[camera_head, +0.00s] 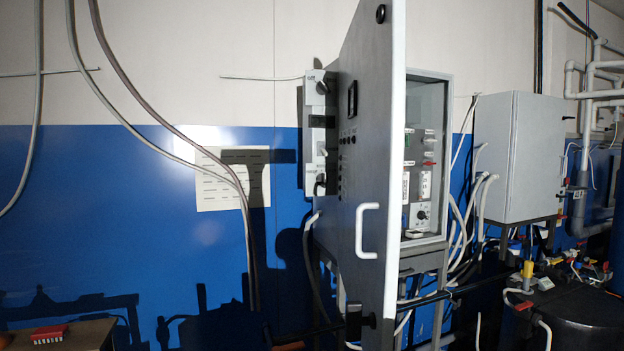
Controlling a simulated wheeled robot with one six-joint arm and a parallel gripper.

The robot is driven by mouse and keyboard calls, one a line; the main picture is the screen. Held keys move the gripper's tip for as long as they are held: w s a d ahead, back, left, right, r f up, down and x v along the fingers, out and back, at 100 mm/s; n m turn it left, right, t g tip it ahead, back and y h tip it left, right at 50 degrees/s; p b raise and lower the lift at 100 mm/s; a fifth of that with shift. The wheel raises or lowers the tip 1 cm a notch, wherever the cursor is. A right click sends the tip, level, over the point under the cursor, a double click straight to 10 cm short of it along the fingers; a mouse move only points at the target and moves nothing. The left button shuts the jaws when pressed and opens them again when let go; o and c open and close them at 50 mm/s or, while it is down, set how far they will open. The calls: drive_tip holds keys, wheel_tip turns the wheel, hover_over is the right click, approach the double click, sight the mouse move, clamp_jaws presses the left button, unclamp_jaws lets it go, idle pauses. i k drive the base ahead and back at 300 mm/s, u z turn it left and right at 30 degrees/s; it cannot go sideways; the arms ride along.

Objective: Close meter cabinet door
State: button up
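The grey meter cabinet (429,150) stands on a metal frame against the wall, right of centre. Its door (376,140) stands wide open and swings out toward me, so I see its flat grey face at a slant and its pale edge. A white bow handle (366,231) is on the lower part of that face. The inside of the cabinet shows right of the door edge, with switches, sockets and a red part. The door hides the left part of the cabinet.
A dark drum (575,315) stands low right. Loose cables hang at the left and beneath the cabinet. A dark bar (310,331) crosses low near the door's bottom. A brown bench (80,338) is lower left.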

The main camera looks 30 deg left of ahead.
sight(372, 78)
drive_tip(key=u, duration=1.05)
drive_tip(key=k, duration=1.25)
drive_tip(key=u, duration=0.6)
drive_tip(key=i, duration=0.55)
drive_tip(key=u, duration=0.55)
drive_tip(key=i, duration=1.1)
drive_tip(key=z, duration=0.5)
